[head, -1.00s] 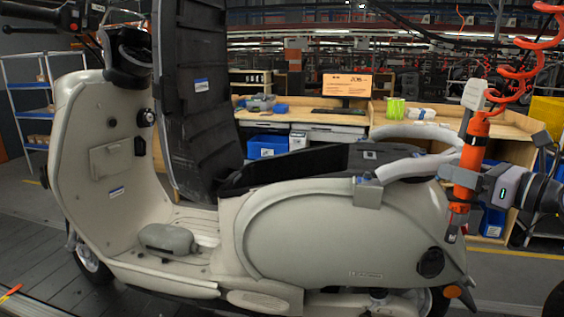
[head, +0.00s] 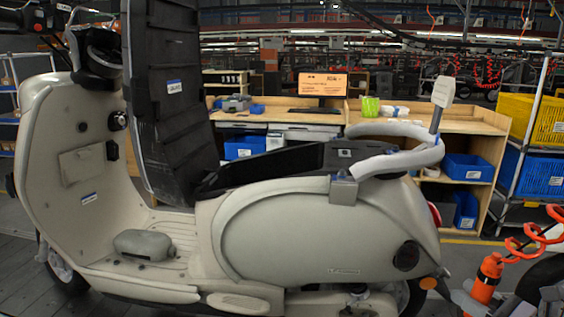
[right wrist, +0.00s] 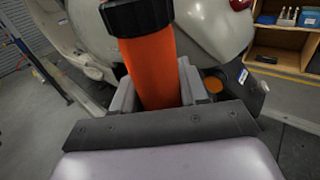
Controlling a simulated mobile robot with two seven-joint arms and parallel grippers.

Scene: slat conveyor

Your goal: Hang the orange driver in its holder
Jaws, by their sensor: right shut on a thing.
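The orange driver (head: 487,277) is at the lower right of the head view, upright with a slight tilt, with a dark collar and a red coiled cord at its top. My right gripper (head: 474,295) is shut around its body, partly cut off by the bottom edge. In the right wrist view the driver (right wrist: 152,66) stands between the two grey fingers (right wrist: 157,92). A small grey box-shaped bracket (head: 343,191) sits on the scooter's side below the seat; I cannot tell whether it is the holder. My left gripper is not in view.
The cream scooter (head: 280,240) fills the middle, with a padded rear rail (head: 400,131) and a grey paddle-shaped piece (head: 443,91) on a stem above its tail. Behind are a wooden bench (head: 470,120) and a rack with yellow (head: 535,119) and blue crates.

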